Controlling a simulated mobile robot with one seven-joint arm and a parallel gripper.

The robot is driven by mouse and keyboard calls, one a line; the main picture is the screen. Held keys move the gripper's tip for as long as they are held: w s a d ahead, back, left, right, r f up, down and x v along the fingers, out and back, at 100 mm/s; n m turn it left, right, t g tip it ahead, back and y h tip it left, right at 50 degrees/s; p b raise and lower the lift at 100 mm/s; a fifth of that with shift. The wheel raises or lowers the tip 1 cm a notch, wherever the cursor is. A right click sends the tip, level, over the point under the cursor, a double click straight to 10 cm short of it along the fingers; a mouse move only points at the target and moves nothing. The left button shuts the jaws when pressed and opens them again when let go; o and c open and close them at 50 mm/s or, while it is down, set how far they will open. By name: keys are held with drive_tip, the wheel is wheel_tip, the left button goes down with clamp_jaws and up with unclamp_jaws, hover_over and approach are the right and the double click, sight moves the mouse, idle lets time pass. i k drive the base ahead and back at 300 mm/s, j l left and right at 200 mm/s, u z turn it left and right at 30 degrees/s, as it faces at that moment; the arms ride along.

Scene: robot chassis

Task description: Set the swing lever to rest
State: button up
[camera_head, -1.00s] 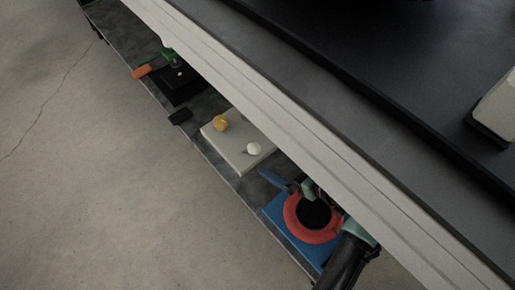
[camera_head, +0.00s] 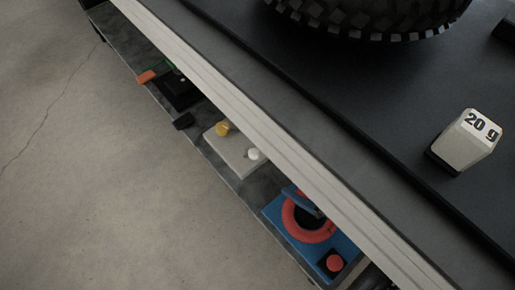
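A blue base plate (camera_head: 348,247) lies on the low shelf at the lower right. A red ring (camera_head: 300,229) with a dark centre sits on it. A blue lever-like bar (camera_head: 297,198) lies over the upper part of the ring; its far end is hidden by the pale edge above. A black box with a red button (camera_head: 334,263) is at the plate's near corner. Which part is named the swing lever is not marked. My gripper is not visible; only a dark piece, possibly of my arm, shows at the bottom edge.
A pale board (camera_head: 232,153) carries a yellow knob (camera_head: 222,128) and a white knob (camera_head: 252,154). Farther left are a black box (camera_head: 180,94) and an orange handle (camera_head: 146,77). A pale beam overhangs the shelf. A "20 g" block (camera_head: 466,140) and a treaded tyre (camera_head: 375,15) are on the dark surface.

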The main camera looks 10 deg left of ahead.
sight(253, 153)
drive_tip(key=k+j, duration=0.8)
drive_tip(key=j, duration=0.1)
